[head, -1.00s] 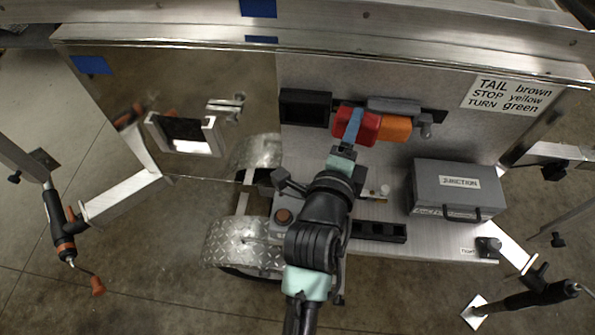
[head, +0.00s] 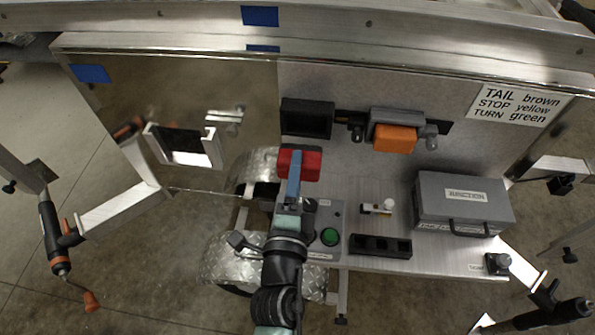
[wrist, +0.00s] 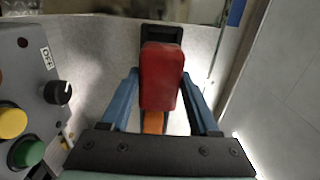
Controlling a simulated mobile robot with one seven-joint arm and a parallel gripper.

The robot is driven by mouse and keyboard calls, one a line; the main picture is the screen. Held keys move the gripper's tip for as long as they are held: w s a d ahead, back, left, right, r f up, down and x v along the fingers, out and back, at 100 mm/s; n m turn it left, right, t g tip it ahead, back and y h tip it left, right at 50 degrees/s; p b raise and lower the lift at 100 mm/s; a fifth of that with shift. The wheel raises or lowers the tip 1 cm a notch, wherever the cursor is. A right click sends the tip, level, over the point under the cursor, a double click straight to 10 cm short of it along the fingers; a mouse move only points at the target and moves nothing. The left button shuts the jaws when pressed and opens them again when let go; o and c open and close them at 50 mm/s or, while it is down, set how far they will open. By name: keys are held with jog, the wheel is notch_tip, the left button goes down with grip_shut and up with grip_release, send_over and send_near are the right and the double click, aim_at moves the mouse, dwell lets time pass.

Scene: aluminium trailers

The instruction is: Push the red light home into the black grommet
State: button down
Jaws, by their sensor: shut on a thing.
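My gripper (head: 294,168) is shut on the red light (head: 311,164), a rounded red block. The blue fingers grip its sides in the wrist view, where the red light (wrist: 161,72) sits upright between them. The black grommet (head: 307,118) is a rectangular black frame on the upright metal panel. In the head view the red light is just below the grommet and looks apart from it. In the wrist view the grommet (wrist: 163,32) shows behind the light's top; the light hides its lower part. Something orange shows below the light between the fingers.
An orange light (head: 395,138) sits in a grey holder right of the grommet. A control box with a green button (head: 330,237) stands close to my gripper; its knob (wrist: 57,92) is at left in the wrist view. A grey junction box (head: 465,200) stands at right.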

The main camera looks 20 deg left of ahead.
jog(key=shift+x, duration=2.75)
jog(key=shift+b+x, duration=0.45)
jog(key=shift+x, duration=1.35)
jog(key=shift+c, duration=0.2)
grip_release()
jog(key=shift+r, duration=0.1)
jog(key=shift+s+d, duration=0.1)
jog(key=v, duration=1.2)
jog(key=shift+s+b, duration=0.35)
jog(key=shift+b, duration=0.05)
jog(key=shift+d, duration=0.15)
